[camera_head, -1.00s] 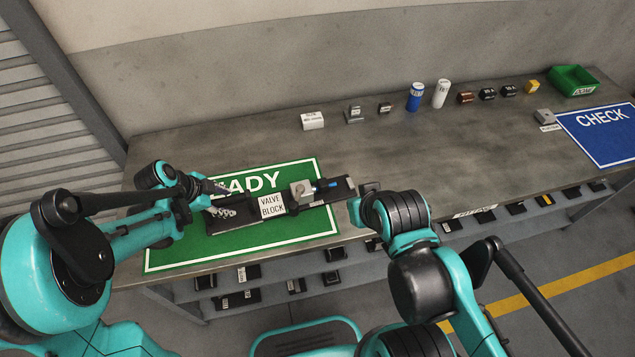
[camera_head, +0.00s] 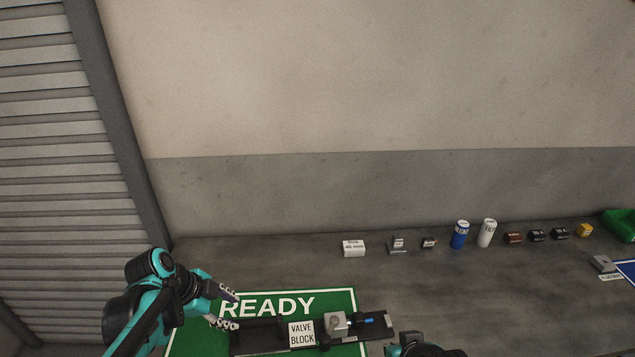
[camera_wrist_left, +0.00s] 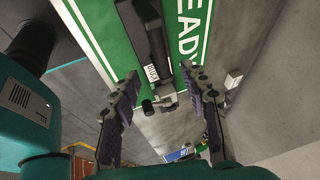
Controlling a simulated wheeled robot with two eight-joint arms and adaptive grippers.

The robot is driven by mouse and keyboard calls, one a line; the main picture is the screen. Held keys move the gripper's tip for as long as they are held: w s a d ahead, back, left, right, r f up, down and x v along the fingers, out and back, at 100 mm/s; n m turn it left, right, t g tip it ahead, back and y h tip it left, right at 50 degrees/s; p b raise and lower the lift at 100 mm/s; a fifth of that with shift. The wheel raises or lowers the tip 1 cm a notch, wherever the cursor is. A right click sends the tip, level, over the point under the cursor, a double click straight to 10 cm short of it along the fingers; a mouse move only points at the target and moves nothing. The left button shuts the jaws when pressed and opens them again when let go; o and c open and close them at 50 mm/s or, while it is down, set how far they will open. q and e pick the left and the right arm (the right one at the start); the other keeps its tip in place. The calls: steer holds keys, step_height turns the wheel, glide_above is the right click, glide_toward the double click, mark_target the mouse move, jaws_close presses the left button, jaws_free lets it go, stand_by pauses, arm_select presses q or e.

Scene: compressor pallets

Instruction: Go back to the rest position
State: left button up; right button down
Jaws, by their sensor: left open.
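A dark pallet (camera_head: 262,338) lies on the green READY mat (camera_head: 205,340). It carries a white VALVE BLOCK label (camera_head: 301,333), a grey block (camera_head: 337,325) and a small blue part (camera_head: 371,321). My left gripper (camera_head: 230,310) is open and empty, near the pallet's left end. In the left wrist view its fingers (camera_wrist_left: 163,82) are spread wide, with the pallet (camera_wrist_left: 148,35) and mat (camera_wrist_left: 108,30) beyond them. Of my right arm only a dark and teal part shows at the bottom edge of the head view; whether its gripper is open is hidden.
Along the back of the grey table (camera_head: 490,290) stand a white box (camera_head: 354,248), a blue can (camera_head: 460,235), a white can (camera_head: 487,233), several small parts and a green bin (camera_head: 622,225). A blue mat (camera_head: 627,270) is at the right edge. The table's middle is clear.

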arm_select(q)
steer(key=s+r+n+t+y, duration=0.2)
steer(key=s+n+t+y, duration=0.2)
steer(key=s+n, duration=0.8)
steer(key=n, duration=0.5)
steer(key=shift+s+a+n, duration=0.15)
steer(key=shift+s+n, duration=0.2)
steer(key=shift+n, duration=0.05)
steer(key=shift+r, duration=0.15)
